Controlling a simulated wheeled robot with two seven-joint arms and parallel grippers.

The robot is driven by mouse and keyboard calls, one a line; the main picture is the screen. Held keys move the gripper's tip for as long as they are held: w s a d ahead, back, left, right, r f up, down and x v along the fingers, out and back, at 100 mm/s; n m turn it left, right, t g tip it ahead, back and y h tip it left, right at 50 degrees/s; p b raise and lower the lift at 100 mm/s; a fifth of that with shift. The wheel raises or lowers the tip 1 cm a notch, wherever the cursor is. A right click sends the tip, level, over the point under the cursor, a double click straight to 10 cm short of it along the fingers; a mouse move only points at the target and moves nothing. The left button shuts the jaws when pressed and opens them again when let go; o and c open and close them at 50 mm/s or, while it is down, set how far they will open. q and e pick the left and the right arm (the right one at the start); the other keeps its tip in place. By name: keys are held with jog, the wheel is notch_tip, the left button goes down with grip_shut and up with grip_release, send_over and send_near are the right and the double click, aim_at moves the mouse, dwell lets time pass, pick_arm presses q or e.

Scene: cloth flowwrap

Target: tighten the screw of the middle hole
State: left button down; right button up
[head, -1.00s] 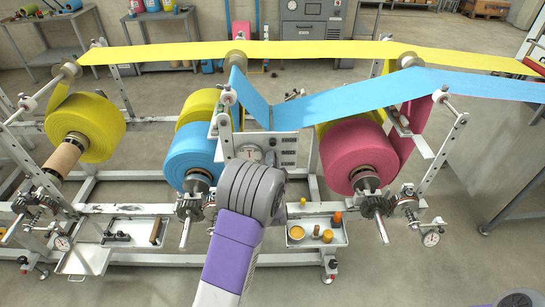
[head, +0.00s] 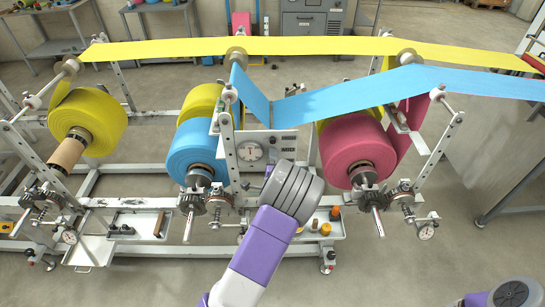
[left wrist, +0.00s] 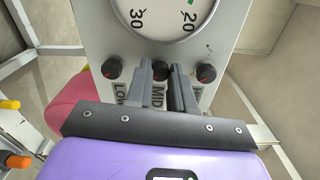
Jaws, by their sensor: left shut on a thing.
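A light panel (head: 248,137) with a round dial (head: 250,152) stands between the blue and pink rolls. In the left wrist view the dial (left wrist: 165,18) is above a row of dark knobs with red marks. The left knob (left wrist: 112,68) is over the LOW label and the right knob (left wrist: 206,73) is at the other side. The middle knob (left wrist: 160,69), over the MID label, is between the fingers of my left gripper (left wrist: 162,75) and mostly hidden by them. The gripper is shut on it. In the head view my wrist hides the fingertips.
A blue roll (head: 193,150) is left of the panel and a pink roll (head: 355,147) is right of it. A tray (head: 300,236) with small orange items lies behind my forearm. Blue and yellow webs (head: 130,50) stretch above. A grey machine (head: 515,150) stands at the right.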

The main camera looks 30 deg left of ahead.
dwell(0.3)
pick_arm(q)
jog(key=c, duration=1)
grip_release()
jog(key=v, duration=0.7)
jog(key=shift+s+d, duration=0.15)
jog(key=shift+s, duration=0.1)
